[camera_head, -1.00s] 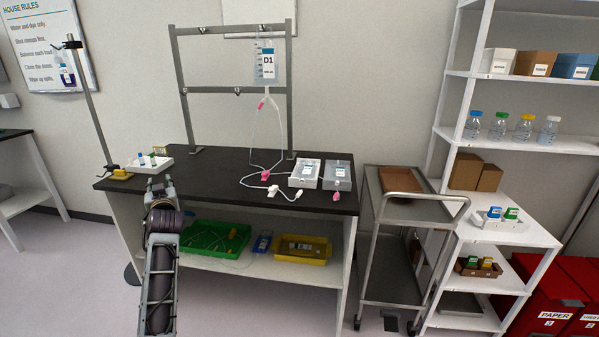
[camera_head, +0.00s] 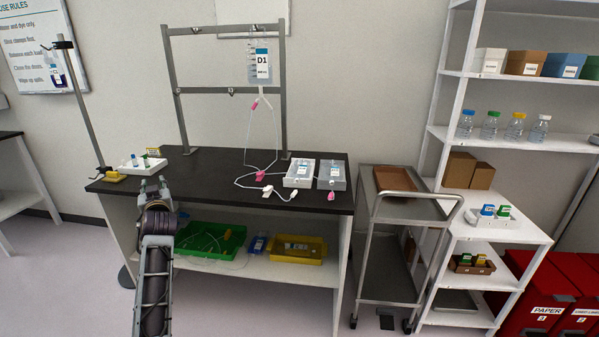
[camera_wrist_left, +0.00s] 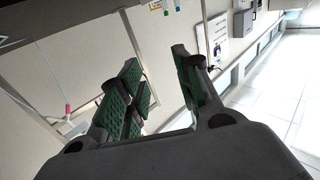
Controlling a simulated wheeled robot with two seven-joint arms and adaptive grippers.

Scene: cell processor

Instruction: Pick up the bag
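A clear bag labelled D1 (camera_head: 262,62) hangs from the top bar of the grey rack (camera_head: 177,95) behind the bench. Tubing with a pink clamp runs down from it to the bench top. A smaller bag with dark blue contents (camera_head: 57,77) hangs on the pole at the left. My left gripper (camera_head: 152,183) is at the bench's front left edge, below and left of the D1 bag and well apart from it. In the left wrist view its green-padded fingers (camera_wrist_left: 160,85) are spread with nothing between them. My right gripper is not in view.
The black bench (camera_head: 225,178) carries a white tray (camera_head: 138,166) at left and two boxes at right, the white one (camera_head: 299,173) and the grey one (camera_head: 331,175). Tubing lies across its middle. A metal cart (camera_head: 405,208) and white shelves (camera_head: 505,232) stand at right.

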